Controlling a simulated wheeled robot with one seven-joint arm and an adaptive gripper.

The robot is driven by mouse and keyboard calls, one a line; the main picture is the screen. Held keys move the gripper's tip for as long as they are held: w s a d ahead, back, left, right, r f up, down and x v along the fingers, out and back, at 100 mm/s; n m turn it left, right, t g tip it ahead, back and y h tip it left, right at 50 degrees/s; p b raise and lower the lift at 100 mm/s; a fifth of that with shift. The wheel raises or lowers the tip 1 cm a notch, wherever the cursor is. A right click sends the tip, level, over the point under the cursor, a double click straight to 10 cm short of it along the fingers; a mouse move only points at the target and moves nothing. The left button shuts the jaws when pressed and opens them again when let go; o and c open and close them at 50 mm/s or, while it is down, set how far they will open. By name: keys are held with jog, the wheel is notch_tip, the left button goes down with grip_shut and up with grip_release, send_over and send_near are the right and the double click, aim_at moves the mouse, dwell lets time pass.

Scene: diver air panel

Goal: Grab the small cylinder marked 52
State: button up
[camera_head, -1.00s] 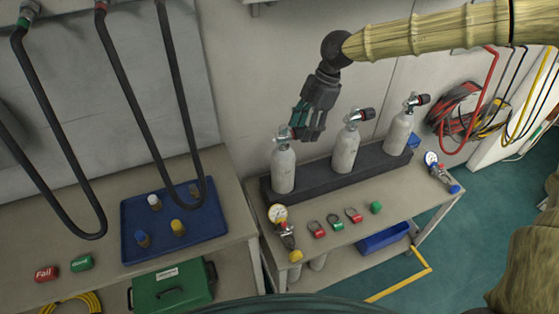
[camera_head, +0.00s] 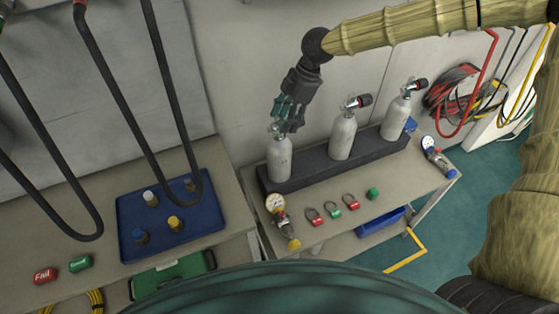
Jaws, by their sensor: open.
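Three small grey cylinders stand upright in a dark rack (camera_head: 320,172) on the right-hand bench. The left cylinder (camera_head: 279,160) has faint marks on its body, too small to read. The middle cylinder (camera_head: 342,138) and the right cylinder (camera_head: 396,118) each have a valve with a black and red knob. I cannot tell from this view which one is marked 52. My gripper (camera_head: 283,128) is open, pointing down at the top of the left cylinder. Its fingers overlap that cylinder's valve in the picture; contact cannot be told.
A blue tray (camera_head: 200,222) with several small capped items is on the left bench. Black hoses (camera_head: 135,110) hang above it.

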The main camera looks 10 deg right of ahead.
aim_at(279, 127)
jog(key=x, duration=0.1)
jog(key=p+x, duration=0.1)
jog(key=x, duration=0.1)
jog(key=shift+a+r, duration=0.1)
jog(key=shift+a, duration=0.2)
jog(key=shift+a+f, duration=0.1)
jog(key=shift+f, duration=0.35)
grip_shut()
jog(key=shift+r, duration=0.15)
